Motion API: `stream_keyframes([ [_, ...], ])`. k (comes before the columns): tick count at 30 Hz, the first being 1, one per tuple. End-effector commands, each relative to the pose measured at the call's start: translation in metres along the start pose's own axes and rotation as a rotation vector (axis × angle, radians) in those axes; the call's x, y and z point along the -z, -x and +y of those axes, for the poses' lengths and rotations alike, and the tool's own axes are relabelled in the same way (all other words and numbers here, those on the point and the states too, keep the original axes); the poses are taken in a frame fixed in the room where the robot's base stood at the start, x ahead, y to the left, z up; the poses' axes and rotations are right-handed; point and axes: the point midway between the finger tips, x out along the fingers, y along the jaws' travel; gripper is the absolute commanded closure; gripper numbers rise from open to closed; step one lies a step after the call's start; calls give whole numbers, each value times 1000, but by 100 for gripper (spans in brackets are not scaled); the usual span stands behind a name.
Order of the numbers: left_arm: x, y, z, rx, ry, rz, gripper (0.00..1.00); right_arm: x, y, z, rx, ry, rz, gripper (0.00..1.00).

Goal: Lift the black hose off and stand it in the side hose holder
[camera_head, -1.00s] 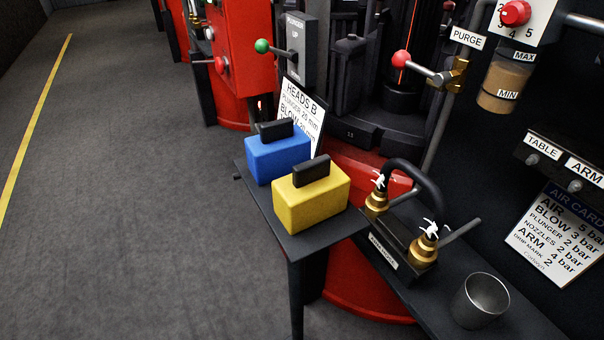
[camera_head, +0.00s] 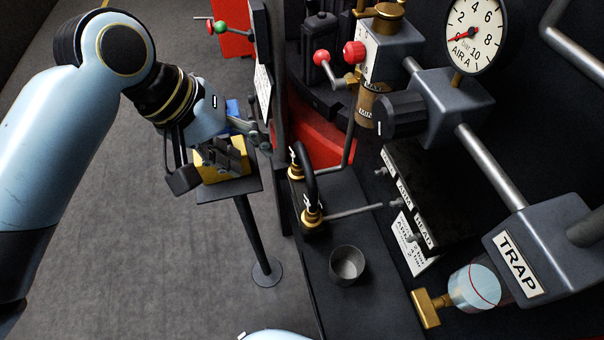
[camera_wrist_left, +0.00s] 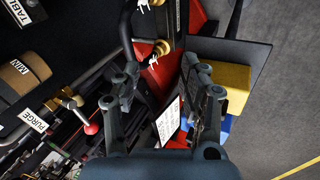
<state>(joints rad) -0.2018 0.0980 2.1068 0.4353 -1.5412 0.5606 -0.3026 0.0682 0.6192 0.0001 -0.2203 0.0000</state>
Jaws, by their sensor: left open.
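The black hose (camera_head: 313,178) arches between two brass fittings, the far one (camera_head: 295,172) and the near one (camera_head: 312,217), with white ties at its ends. In the left wrist view the hose (camera_wrist_left: 126,32) is near the top, beyond my fingers and not between them. My left gripper (camera_head: 248,148) is open and empty, left of the hose and above the small stand with the blocks. Its two fingers spread wide in the wrist view (camera_wrist_left: 163,88). I cannot make out which part is the side hose holder. My right gripper is out of view.
A metal cup (camera_head: 347,264) stands on the dark ledge (camera_head: 350,310) nearer than the hose. Pipes, the gauge (camera_head: 474,36) and the trap (camera_head: 545,250) crowd the right.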

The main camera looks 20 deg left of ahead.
Motion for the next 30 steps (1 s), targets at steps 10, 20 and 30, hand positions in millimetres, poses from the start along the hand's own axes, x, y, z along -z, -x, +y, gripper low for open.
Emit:
stream_keyframes([
  [10, 17, -26, 46, -117, 165, -65, 57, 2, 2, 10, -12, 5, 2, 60],
  [20, 15, -62, 48, -113, 161, -63, 57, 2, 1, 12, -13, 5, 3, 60],
  [30, 13, -105, 49, -113, 159, -61, 57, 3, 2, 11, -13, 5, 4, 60],
])
